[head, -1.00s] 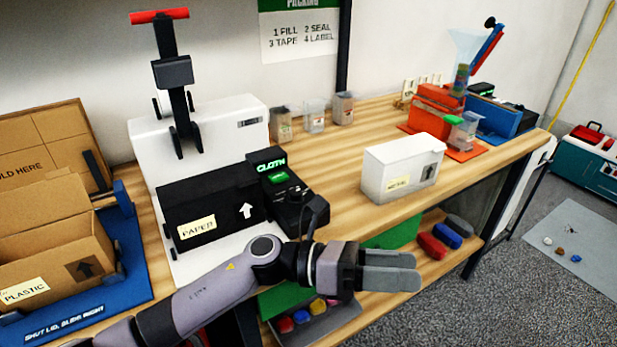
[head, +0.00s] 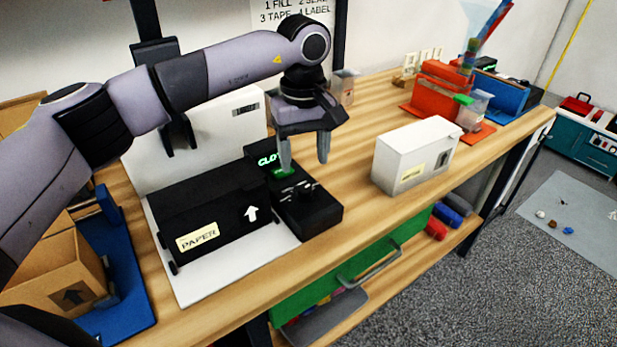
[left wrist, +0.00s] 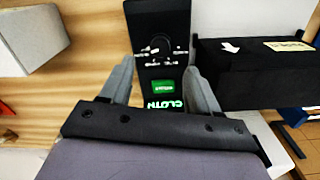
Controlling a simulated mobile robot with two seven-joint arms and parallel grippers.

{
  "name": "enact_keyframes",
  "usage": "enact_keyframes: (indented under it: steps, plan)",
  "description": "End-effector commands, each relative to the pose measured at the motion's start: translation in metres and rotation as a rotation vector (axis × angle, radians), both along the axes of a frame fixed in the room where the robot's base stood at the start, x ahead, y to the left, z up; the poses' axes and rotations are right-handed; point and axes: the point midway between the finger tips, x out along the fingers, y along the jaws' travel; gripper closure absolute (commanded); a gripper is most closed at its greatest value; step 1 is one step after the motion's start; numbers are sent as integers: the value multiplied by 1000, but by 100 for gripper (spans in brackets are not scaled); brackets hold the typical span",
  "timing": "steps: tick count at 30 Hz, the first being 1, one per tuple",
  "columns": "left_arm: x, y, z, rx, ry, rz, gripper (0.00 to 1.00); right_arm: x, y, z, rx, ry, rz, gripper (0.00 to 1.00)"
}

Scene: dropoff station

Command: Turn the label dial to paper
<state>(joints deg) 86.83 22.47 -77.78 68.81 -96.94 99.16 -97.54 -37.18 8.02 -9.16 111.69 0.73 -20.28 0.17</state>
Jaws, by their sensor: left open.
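The black label unit (head: 318,214) stands on the bench at the right of the white machine. Its dial (head: 299,190) is on the top face; in the left wrist view the dial (left wrist: 160,45) sits among small markings too small to read. The lit green display (left wrist: 165,105) reads CLOTH, and in the head view the finger hides part of it. A green button (left wrist: 163,86) lies between display and dial. My left gripper (head: 305,156) is open and empty, pointing down above the label unit, its fingers apart from the dial. My right gripper is not in view.
A black box (head: 215,215) labelled PAPER lies on the white machine's plate (head: 190,285), left of the label unit. A white box (head: 405,165) stands to the right, with bare bench between. A cardboard box (head: 55,270) sits on a blue base at left.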

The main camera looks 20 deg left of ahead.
Motion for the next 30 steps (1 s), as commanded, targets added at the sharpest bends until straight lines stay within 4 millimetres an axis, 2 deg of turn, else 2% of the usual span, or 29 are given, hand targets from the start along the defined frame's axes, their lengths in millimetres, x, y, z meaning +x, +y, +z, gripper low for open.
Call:
enact_keyframes:
  steps: [12, 18, 24, 25, 30]
  plan:
    - [-1, 0, -57, 1, 4, 1, 39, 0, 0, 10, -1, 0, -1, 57]
    - [-1, 0, -69, -2, 2, 0, 39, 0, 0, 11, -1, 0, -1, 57]
    - [-1, 0, -70, -1, 2, 0, 39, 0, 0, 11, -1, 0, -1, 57]
    - [-1, -1, -70, -1, 2, 0, 42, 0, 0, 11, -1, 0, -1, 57]
    - [-1, -1, -69, -2, 2, 0, 94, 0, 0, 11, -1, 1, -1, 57]
